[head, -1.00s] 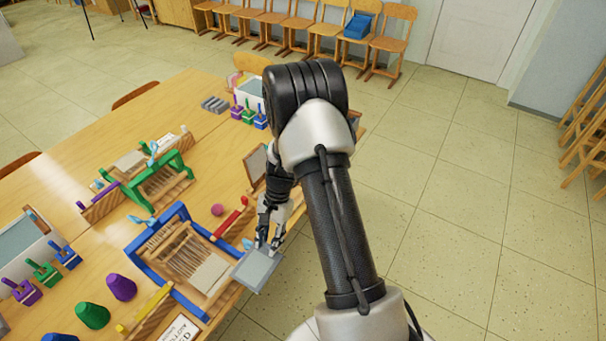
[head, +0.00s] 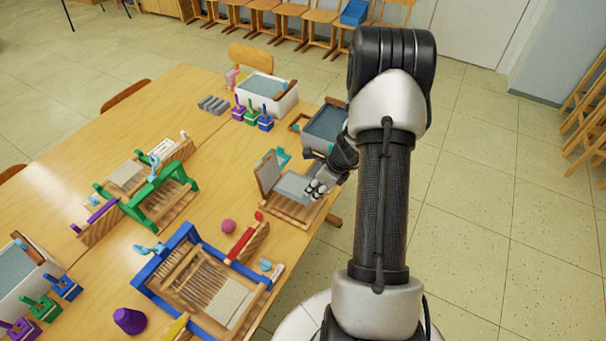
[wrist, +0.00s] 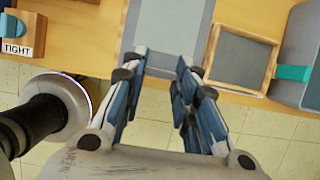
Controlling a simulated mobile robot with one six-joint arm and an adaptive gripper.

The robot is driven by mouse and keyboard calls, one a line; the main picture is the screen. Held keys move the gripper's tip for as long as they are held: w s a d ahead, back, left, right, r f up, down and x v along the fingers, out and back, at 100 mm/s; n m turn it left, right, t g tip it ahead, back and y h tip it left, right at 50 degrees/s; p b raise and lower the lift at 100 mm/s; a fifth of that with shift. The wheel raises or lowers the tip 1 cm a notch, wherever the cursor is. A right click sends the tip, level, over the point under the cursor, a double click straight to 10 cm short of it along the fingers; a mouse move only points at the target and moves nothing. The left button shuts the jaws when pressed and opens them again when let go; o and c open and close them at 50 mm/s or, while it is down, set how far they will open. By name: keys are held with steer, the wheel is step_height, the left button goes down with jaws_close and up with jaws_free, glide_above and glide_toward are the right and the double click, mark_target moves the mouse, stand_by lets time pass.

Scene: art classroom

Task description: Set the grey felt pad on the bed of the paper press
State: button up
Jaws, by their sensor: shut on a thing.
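The grey felt pad (head: 293,186) is a flat square held by one edge in my gripper (head: 316,190). In the wrist view the pad (wrist: 172,25) reaches forward from the shut fingers (wrist: 160,72). A low wooden unit (head: 290,209) with an upright grey panel in a wooden frame (head: 268,172) appears to be the paper press. In the head view the pad overlaps its bed, beside the panel. Whether the pad touches the bed, I cannot tell. A wood-framed dark grey surface (wrist: 243,60) lies right of the pad in the wrist view.
A grey tub (head: 326,124) stands beyond the press, by a teal object (head: 280,156). A blue frame with wooden bars (head: 190,275) and a pink ball (head: 228,226) are nearer. A TIGHT label (wrist: 17,48) is at left. The table edge runs close by.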

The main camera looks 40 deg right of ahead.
steer(key=shift+w+f, duration=0.2)
steer(key=shift+w, duration=0.3)
steer(key=shift+s+f+b, duration=0.35)
steer(key=shift+b, duration=0.2)
steer(key=shift+f+b, duration=1.55)
steer(key=shift+f, duration=0.2)
steer(key=shift+f, duration=0.25)
steer(key=shift+f+b, duration=0.5)
steer(key=shift+b, duration=0.15)
steer(key=shift+f, duration=0.1)
steer(key=shift+f+b, duration=0.7)
steer(key=shift+f+b, duration=0.5)
steer(key=shift+f, duration=0.15)
stand_by(0.3)
stand_by(0.4)
